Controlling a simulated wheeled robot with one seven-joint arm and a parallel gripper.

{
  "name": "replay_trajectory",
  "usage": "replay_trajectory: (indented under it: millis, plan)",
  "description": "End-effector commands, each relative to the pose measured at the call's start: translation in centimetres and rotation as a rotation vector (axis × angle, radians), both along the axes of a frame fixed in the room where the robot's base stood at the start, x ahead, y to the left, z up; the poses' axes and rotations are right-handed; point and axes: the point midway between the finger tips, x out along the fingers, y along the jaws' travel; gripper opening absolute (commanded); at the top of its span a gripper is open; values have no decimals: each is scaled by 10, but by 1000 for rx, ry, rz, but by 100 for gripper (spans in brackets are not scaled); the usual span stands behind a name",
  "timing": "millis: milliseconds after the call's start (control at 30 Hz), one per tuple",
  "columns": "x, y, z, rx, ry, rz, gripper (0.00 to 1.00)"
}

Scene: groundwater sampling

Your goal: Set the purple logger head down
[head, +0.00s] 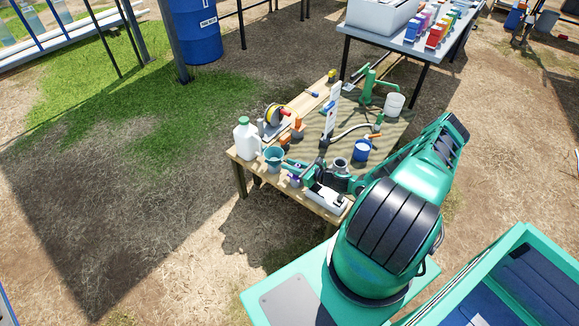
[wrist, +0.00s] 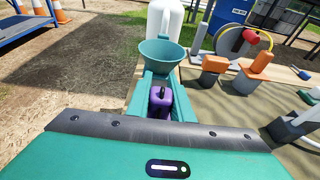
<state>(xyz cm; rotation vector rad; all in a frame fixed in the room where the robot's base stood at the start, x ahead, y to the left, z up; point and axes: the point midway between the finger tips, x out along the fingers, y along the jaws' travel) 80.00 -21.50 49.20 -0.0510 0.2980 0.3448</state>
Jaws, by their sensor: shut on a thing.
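The purple logger head (wrist: 160,103) is between the two teal fingers of my gripper (wrist: 161,88) in the wrist view, and the gripper is shut on it. In the head view a small purple part of the logger head (head: 295,181) shows beside my gripper (head: 292,170), near the front edge of the wooden table (head: 238,162). Its lower part is hidden, and I cannot tell whether it touches the tabletop. A teal funnel-shaped cup (wrist: 162,53) stands just beyond the fingertips.
A white jug (head: 246,139) stands behind the teal cup at the table's left corner. Orange-topped blocks (wrist: 214,64), a reel (head: 274,117), a blue cup (head: 362,150) and a green hand pump (head: 369,85) also stand on the table. A white-and-grey device (head: 325,199) lies at the front edge.

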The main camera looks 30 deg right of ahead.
Motion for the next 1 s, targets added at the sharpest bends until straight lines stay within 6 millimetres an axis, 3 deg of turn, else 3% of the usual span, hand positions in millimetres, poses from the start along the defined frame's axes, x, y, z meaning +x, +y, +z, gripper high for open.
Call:
replay_trajectory:
  millis: [200,233,300,667,1000]
  plan:
    - [0,0,-1,0,0,0,0]
    - [0,0,0,0,1,0,27]
    - [0,0,0,0,1,0,39]
    - [-3,-2,1,0,1,-1,39]
    - [-54,-21,18,0,2,-3,39]
